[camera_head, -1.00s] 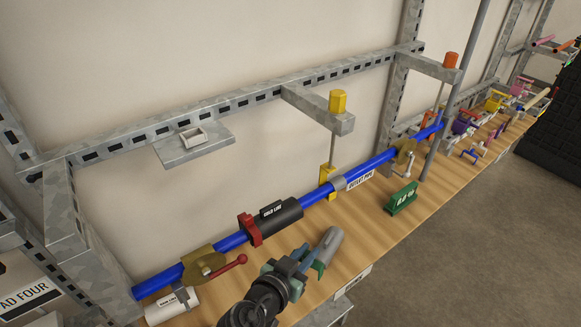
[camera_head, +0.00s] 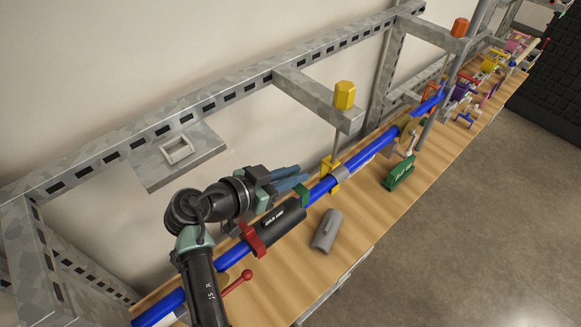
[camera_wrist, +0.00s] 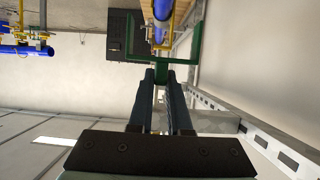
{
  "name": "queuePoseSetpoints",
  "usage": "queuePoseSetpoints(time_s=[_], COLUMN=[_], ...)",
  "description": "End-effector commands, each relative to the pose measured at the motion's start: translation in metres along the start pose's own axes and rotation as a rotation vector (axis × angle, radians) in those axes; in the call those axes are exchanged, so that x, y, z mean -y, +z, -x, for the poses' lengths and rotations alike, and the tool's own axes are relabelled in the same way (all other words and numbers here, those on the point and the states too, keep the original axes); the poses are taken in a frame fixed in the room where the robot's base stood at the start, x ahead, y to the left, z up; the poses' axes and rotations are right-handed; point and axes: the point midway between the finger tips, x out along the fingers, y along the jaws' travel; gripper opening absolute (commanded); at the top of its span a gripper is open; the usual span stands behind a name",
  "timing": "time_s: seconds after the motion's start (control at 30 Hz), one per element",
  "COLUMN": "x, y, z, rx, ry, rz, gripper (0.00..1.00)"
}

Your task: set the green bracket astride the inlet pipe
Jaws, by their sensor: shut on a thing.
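My gripper (camera_head: 295,181) is shut on the green bracket (camera_head: 303,195), reaching in from the wall side of the blue pipe (camera_head: 370,152). In the head view, the bracket shows at the pipe, between the black sleeve and the yellow clamp. The wrist view shows the bracket (camera_wrist: 129,45) as a U, its stem between my fingertips (camera_wrist: 161,78) and its open side away from me. The blue pipe (camera_wrist: 162,10) shows between the two prongs there. I cannot tell whether the bracket touches the pipe or is fully around it.
The black sleeve (camera_head: 279,222) with a red clamp (camera_head: 252,239) is on the pipe nearby. The yellow clamp (camera_head: 330,172) and its rod are close beyond. A grey cylinder (camera_head: 326,231) and a green labelled block (camera_head: 399,174) are on the wooden bench. A metal ledge (camera_head: 185,165) projects above.

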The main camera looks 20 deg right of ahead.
Motion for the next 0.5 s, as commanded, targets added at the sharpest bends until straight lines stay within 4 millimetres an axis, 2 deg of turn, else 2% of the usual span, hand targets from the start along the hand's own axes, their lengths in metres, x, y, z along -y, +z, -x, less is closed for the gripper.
queuePoseSetpoints(time_s=[0.5], x=[0.000], y=[0.032], z=[-0.013], rx=[0.000], ry=[-0.001], rz=[0.002], gripper=[0.00])
